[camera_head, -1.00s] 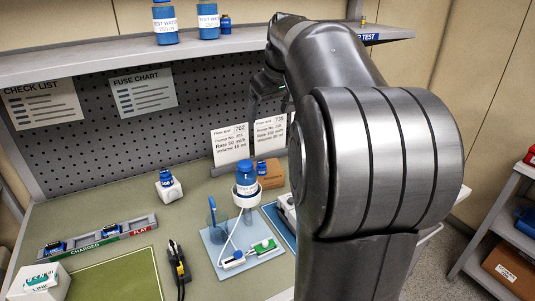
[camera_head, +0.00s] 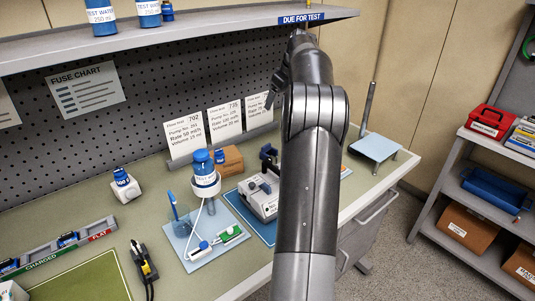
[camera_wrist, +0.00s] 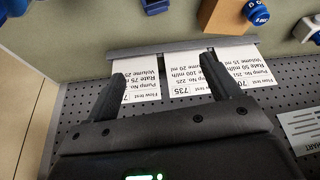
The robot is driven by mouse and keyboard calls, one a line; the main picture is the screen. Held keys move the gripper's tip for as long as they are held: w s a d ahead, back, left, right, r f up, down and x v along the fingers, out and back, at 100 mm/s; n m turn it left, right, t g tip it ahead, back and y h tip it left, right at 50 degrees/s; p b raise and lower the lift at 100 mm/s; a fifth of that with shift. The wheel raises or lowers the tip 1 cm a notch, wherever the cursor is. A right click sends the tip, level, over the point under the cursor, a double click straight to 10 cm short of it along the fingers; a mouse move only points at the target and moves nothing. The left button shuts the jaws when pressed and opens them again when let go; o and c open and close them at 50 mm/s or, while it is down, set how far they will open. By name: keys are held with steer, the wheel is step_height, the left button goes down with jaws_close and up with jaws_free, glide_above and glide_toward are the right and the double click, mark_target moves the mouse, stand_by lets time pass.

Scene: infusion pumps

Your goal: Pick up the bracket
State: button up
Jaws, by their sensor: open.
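A dark blue clamp-like piece (camera_head: 268,157) stands just behind the white and grey pump (camera_head: 260,194); it may be the bracket, but I cannot tell for sure. A dark blue piece (camera_wrist: 155,5) also shows at the top edge of the wrist view, cut off. My gripper (camera_wrist: 167,83) is open and empty, its two black fingers apart in front of the flow test cards. In the head view my gripper (camera_head: 271,97) is partly hidden by my arm, up near the pegboard and above the bench.
Flow test cards (camera_head: 185,135) stand in a rail along the pegboard (camera_head: 150,110). A shelf (camera_head: 200,34) overhangs the bench. A bottle on a stand (camera_head: 203,170) and a cardboard box (camera_head: 227,160) are left of the pump. A scale-like platform (camera_head: 374,146) stands right.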

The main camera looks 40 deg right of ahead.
glide_toward(268, 151)
steer(key=x, duration=0.3)
steer(key=shift+s+f, duration=0.1)
steer(key=shift+f, duration=0.25)
steer(key=x, duration=0.5)
steer(key=shift+w+f, duration=0.25)
steer(key=shift+w, duration=0.05)
steer(key=c, duration=1.1)
